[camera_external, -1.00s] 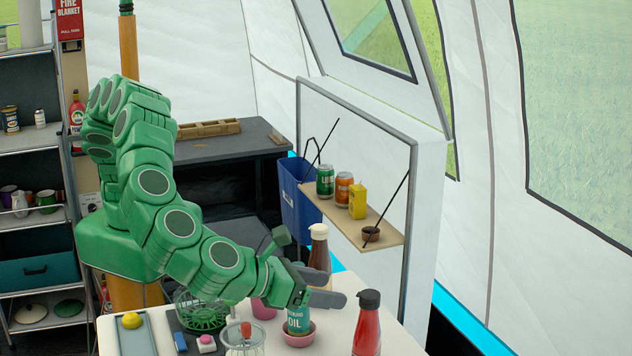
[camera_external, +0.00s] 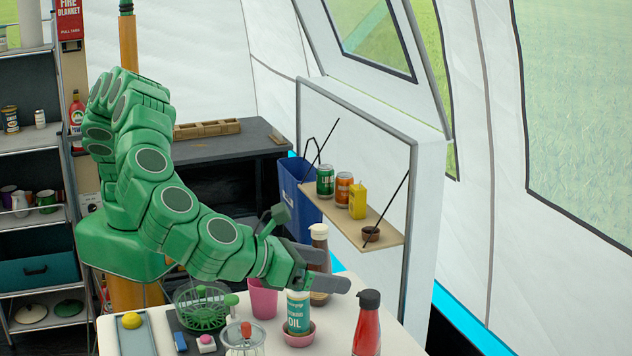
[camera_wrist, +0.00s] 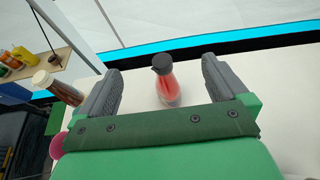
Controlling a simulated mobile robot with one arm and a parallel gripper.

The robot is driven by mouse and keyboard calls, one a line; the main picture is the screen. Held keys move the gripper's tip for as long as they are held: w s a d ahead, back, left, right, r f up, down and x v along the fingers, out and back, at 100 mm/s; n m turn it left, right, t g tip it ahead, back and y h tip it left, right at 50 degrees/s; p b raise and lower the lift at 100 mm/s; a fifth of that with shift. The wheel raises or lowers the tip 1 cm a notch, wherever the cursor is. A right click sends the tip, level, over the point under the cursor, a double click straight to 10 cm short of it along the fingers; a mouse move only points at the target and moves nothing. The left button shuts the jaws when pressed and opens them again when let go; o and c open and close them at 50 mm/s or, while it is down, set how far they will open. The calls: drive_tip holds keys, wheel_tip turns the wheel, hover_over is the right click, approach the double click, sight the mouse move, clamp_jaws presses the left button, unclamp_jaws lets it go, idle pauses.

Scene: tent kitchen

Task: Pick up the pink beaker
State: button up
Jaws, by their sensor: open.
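The pink beaker (camera_external: 263,300) stands upright on the white table, below my forearm and left of the oil bottle. In the wrist view a pink edge at the left (camera_wrist: 57,145), possibly the beaker, shows beside my gripper's base, outside the jaws. My gripper (camera_external: 334,270) is open and empty, reaching rightward past the beaker, above the table. In the wrist view its two fingers (camera_wrist: 162,68) are wide apart, with a red bottle seen beyond them.
An oil bottle (camera_external: 298,311) stands at a small pink bowl (camera_external: 299,336). A brown bottle with a pale cap (camera_external: 319,262) is behind my gripper, and a red bottle (camera_external: 367,327) stands at the front right. A green wire basket (camera_external: 201,306) and a glass jar (camera_external: 243,343) are to the left.

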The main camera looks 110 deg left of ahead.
wheel_tip(320, 180, up, 6)
drive_tip(key=r, duration=0.1)
drive_tip(key=w+a+f+m+t+h, duration=0.2)
drive_tip(key=w+a+m+h, duration=0.45)
drive_tip(key=w+a, duration=0.3)
drive_tip(key=s+a+f+m+g+h, duration=0.1)
drive_tip(key=s+a+m+h, duration=0.1)
drive_tip(key=a+m+h, duration=0.45)
drive_tip(key=s+a+r+m+g+h, duration=0.1)
drive_tip(key=s+a+m+g+h, duration=0.15)
drive_tip(key=s, duration=0.85)
drive_tip(key=s+a+r+m+g+h, duration=0.1)
drive_tip(key=s+a+m+h, duration=0.3)
drive_tip(key=s, duration=0.6)
drive_tip(key=s+a+r+m+g+h, duration=0.1)
drive_tip(key=s+a+m+g+h, duration=0.15)
drive_tip(key=s, duration=0.85)
drive_tip(key=h, duration=0.1)
approach(262, 299)
drive_tip(key=shift+s+a+r+t, duration=0.1)
drive_tip(key=shift+s+a+t, duration=0.2)
drive_tip(key=shift+a, duration=0.25)
drive_tip(key=shift+f+m, duration=0.3)
drive_tip(key=shift+x, duration=3.9)
